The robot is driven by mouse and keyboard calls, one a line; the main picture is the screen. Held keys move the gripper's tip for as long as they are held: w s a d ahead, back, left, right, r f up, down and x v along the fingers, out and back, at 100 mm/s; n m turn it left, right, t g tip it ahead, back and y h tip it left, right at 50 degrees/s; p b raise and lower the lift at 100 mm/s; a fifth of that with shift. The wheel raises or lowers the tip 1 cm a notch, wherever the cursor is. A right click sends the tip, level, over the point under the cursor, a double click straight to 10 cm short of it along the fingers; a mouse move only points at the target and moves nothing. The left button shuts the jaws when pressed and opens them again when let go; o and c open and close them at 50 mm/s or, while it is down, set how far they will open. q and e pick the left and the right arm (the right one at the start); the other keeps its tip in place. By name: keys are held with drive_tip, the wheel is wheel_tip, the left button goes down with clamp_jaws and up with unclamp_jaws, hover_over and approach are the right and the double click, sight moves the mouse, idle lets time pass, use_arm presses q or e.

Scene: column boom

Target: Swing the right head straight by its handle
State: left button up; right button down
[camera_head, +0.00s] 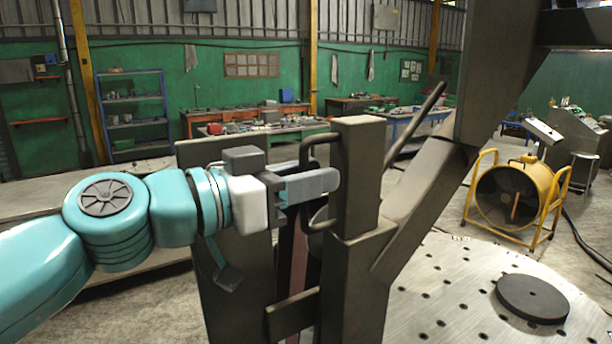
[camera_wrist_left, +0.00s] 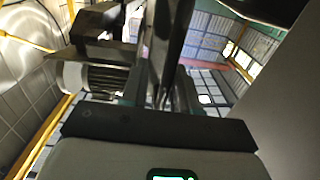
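A dark handle (camera_head: 311,147) shaped like a bracket stands out from the left side of a dark upright block (camera_head: 357,180), which I take for the right head. My left gripper (camera_head: 312,184) reaches in from the left, its grey fingers level, and covers the middle of the handle. The handle's lower end shows below the fingers. In the left wrist view, a dark upright bar (camera_wrist_left: 168,45) stands between the fingers (camera_wrist_left: 162,92). Whether they press on it is unclear. My right gripper is not in view.
A slanting dark rod (camera_head: 415,125) and a thick brace (camera_head: 425,200) rise right of the block. A perforated round metal table (camera_head: 440,290) carries a dark disc (camera_head: 532,298). A yellow drum fan (camera_head: 515,195) stands at the right. Benches line the green back wall.

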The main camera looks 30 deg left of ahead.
use_arm(q)
drive_tip(key=shift+s+a, duration=0.2)
drive_tip(key=shift+a, duration=0.1)
drive_tip(key=b+v, duration=1)
drive_tip(key=v, duration=0.5)
drive_tip(key=shift+s, duration=0.4)
drive_tip(key=shift+d, duration=0.1)
